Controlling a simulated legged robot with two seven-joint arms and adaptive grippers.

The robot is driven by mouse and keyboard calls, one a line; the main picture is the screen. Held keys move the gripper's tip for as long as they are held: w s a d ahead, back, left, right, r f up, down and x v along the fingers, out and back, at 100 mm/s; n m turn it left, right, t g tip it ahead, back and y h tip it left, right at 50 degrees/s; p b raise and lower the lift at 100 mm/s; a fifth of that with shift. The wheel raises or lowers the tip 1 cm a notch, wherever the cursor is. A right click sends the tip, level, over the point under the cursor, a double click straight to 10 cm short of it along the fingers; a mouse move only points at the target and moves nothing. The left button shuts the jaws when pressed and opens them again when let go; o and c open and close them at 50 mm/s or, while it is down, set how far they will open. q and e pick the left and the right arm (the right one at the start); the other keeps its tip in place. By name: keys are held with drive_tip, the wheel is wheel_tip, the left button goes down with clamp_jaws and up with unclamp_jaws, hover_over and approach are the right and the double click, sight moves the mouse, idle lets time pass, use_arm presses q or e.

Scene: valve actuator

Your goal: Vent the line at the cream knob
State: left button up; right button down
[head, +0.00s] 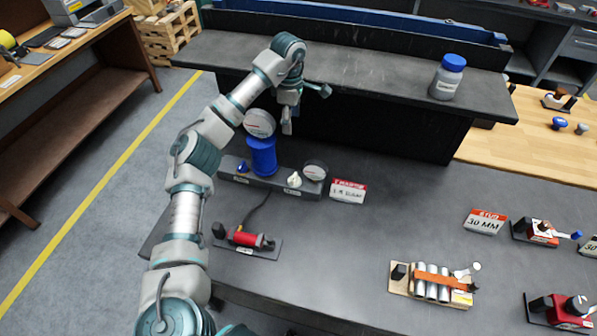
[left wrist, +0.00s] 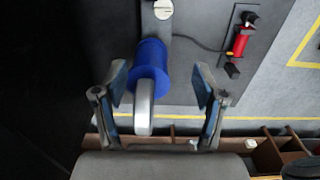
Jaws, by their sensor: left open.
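The cream knob (head: 294,180) sits on a dark grey base strip (head: 229,172), right of an upright blue cylinder (head: 263,157). A round gauge (head: 259,123) tops the cylinder. My left gripper (head: 306,110) is open and empty, above and behind the strip, right of this gauge in the head view. In the left wrist view, its fingers (left wrist: 160,78) stand either side of the blue cylinder (left wrist: 152,62) in the picture; contact cannot be told. A pale round knob, apparently the cream one (left wrist: 163,9), shows at the top edge there. My right gripper is not seen.
A raised dark shelf (head: 350,66) lies behind. The mid-table is clear.

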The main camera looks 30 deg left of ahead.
use_arm(q)
wheel_tip(320, 180, down, 7)
drive_tip(key=d+b, duration=0.2)
drive_tip(key=b, duration=0.6)
hover_over(294, 176)
wheel_tip(294, 176, down, 7)
drive_tip(key=f, duration=0.9)
drive_tip(key=shift+d+f, duration=0.2)
drive_tip(key=shift+f, duration=0.15)
drive_tip(key=shift+a+f, duration=0.1)
drive_tip(key=shift+f, duration=0.45)
drive_tip(key=shift+a+f, duration=0.1)
drive_tip(key=shift+a, duration=0.05)
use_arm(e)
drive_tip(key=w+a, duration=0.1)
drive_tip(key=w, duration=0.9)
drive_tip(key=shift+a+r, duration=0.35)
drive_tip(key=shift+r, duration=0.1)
use_arm(q)
drive_tip(key=c, duration=1.1)
drive_tip(key=shift+c, duration=0.2)
